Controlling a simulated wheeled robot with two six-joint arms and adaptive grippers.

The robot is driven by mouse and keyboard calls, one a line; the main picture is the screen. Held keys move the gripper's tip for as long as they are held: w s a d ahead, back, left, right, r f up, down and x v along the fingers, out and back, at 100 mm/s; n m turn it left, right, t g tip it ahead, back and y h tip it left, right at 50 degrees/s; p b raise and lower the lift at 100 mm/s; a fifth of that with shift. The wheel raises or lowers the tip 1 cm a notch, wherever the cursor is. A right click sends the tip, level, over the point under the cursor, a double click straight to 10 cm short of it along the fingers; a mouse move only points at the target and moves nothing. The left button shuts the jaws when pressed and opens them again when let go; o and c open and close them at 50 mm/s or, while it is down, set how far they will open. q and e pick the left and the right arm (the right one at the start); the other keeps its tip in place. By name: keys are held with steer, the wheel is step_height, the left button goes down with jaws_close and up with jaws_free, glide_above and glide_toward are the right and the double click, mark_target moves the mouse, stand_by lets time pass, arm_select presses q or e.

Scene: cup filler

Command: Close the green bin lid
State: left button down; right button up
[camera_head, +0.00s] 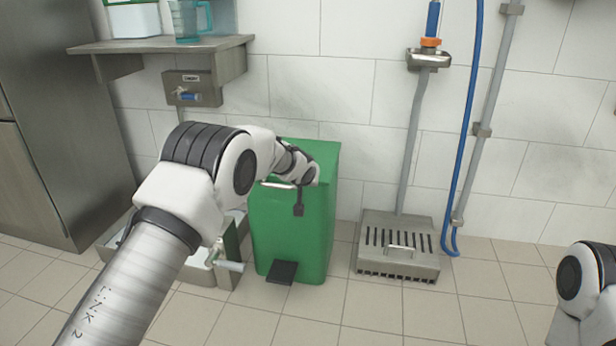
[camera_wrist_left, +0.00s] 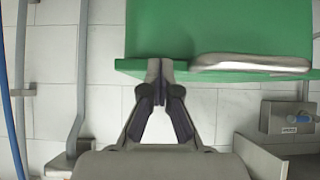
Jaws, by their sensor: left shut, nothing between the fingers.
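The green bin (camera_head: 315,235) stands against the tiled wall in the head view. Its green lid (camera_head: 322,152) lies across the top and looks down; I cannot tell whether a gap is left, as my left wrist covers part of its front. A metal handle (camera_wrist_left: 250,64) runs along the front, also partly visible in the head view (camera_head: 277,185). My left gripper (camera_wrist_left: 160,68) is shut and empty, its fingertips at the lid's front edge beside the handle. Contact is unclear. My right gripper is out of view; only part of that arm shows at lower right.
A black pedal (camera_head: 283,272) is at the bin's foot. A metal floor unit (camera_head: 395,258) with a pipe and blue hose (camera_head: 463,150) stands to its right. A metal shelf (camera_head: 160,45) and tap (camera_head: 187,95) are to the left. Open floor lies in front.

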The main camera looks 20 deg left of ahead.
arm_select(q)
steer(key=a+v, duration=0.1)
steer(key=v, duration=1)
steer(key=s+f+n+g+p, duration=0.1)
steer(key=s+f+g+p, duration=0.2)
steer(key=s+f, duration=0.65)
steer(key=s+f+n+g+p, duration=0.1)
steer(key=s+f+g+p, duration=0.2)
steer(key=s+f, duration=0.65)
steer(key=s+f+n+g+h+p, duration=0.1)
steer(key=s+f+g+p, duration=0.2)
steer(key=s, duration=1.3)
steer(key=s+f+g+h+p, duration=0.15)
steer(key=s+f, duration=0.45)
steer(key=s, duration=0.9)
step_height(320, 180, up, 39)
steer(key=a+m+y+p, duration=0.2)
steer(key=m+p, duration=0.1)
steer(key=p, duration=3.5)
steer(key=shift+w+a+r+t, duration=0.25)
steer(key=shift+a+t, duration=0.1)
steer(key=shift+a, duration=0.05)
